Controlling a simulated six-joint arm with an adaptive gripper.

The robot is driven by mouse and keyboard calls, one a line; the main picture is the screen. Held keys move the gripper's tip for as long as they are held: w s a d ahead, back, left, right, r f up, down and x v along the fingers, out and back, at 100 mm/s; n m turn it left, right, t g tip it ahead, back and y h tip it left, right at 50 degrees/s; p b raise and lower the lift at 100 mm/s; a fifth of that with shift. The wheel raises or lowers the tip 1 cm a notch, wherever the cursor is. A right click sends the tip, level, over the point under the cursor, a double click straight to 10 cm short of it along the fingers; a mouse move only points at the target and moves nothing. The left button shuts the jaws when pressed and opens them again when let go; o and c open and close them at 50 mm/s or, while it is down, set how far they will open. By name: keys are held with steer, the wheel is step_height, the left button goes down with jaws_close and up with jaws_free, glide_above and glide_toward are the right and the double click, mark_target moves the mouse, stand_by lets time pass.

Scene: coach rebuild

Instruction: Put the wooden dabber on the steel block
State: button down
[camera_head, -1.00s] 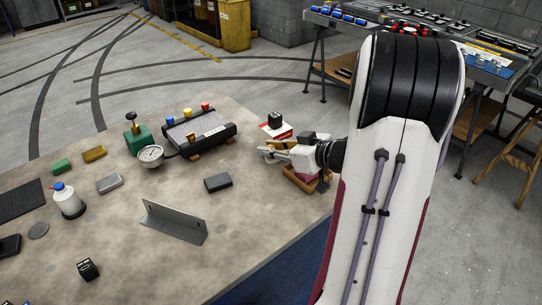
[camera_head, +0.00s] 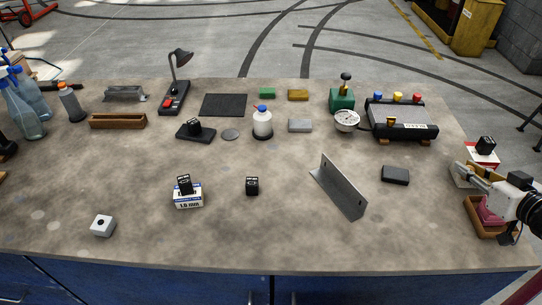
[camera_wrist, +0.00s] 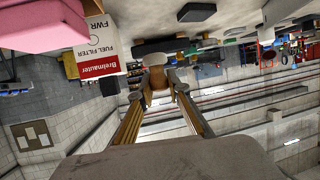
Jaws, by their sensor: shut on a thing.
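My gripper (camera_head: 463,173) is at the right end of the table, beside the red and white box. In the wrist view, my gripper (camera_wrist: 158,88) has its fingertips closed on a small tan piece with a pale top, which looks like the wooden dabber (camera_wrist: 157,77). The dabber is too small and covered to make out clearly in the head view. The steel block (camera_head: 300,125) is a small grey block lying flat on the table, right of the white bottle, well to the left of and behind my gripper. Nothing lies on its top.
A grey angle plate (camera_head: 338,187) and a dark block (camera_head: 395,175) stand between. The pressure gauge (camera_head: 347,121) and black box with coloured knobs (camera_head: 402,121) are right of the steel block. A brass block (camera_head: 298,95) lies behind it. A wooden tray (camera_head: 474,213) is below my gripper.

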steer(key=shift+a, duration=0.1)
steer(key=w+a+n+g+y, duration=0.2)
steer(key=w+a+n+y, duration=0.1)
steer(key=a, duration=1.1)
steer(key=w+a+n+g+y, duration=0.2)
steer(key=w+a+n+y, duration=0.1)
steer(key=a, duration=1.2)
steer(key=w+a+n+g+y, duration=0.2)
steer(key=w+a+n+y, duration=0.1)
steer(key=a, duration=1.1)
steer(key=s+a+r+n+g, duration=0.1)
steer(key=s+a, duration=0.5)
steer(key=a, duration=0.9)
steer(key=s+a+r+n+g+y, duration=0.1)
steer(key=s+a+n+g, duration=0.2)
steer(key=a, duration=1.2)
steer(key=s+a+r+n+g+y, duration=0.1)
steer(key=s+a+n+g, duration=0.2)
steer(key=s+a, duration=0.7)
steer(key=a, duration=0.4)
steer(key=shift+a+r, duration=0.25)
steer(key=shift+a, duration=0.15)
